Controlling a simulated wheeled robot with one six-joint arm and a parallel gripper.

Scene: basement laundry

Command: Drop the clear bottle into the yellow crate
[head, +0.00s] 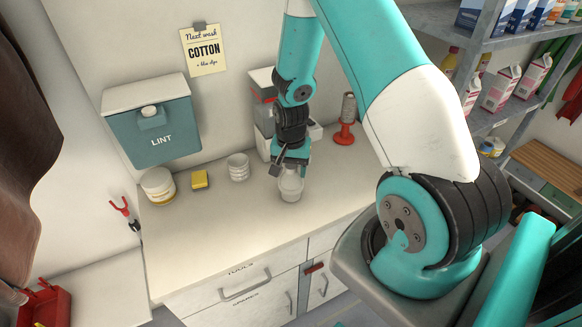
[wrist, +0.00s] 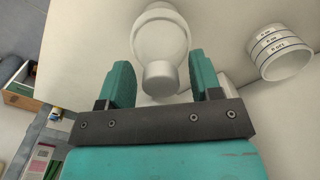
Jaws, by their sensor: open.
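A pale, see-through-looking bottle (head: 291,186) with a light cap stands on the counter under my gripper (head: 288,160). In the wrist view the bottle (wrist: 160,38) has its cap towards me, between the two teal fingers of my gripper (wrist: 160,80). The fingers are apart, with a visible gap on each side of the cap. In the head view my gripper partly hides the bottle's top. I cannot make out a yellow crate in either view.
A teal lint bin (head: 152,125) hangs behind. Shelves (head: 500,115) stand right. The front counter is clear.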

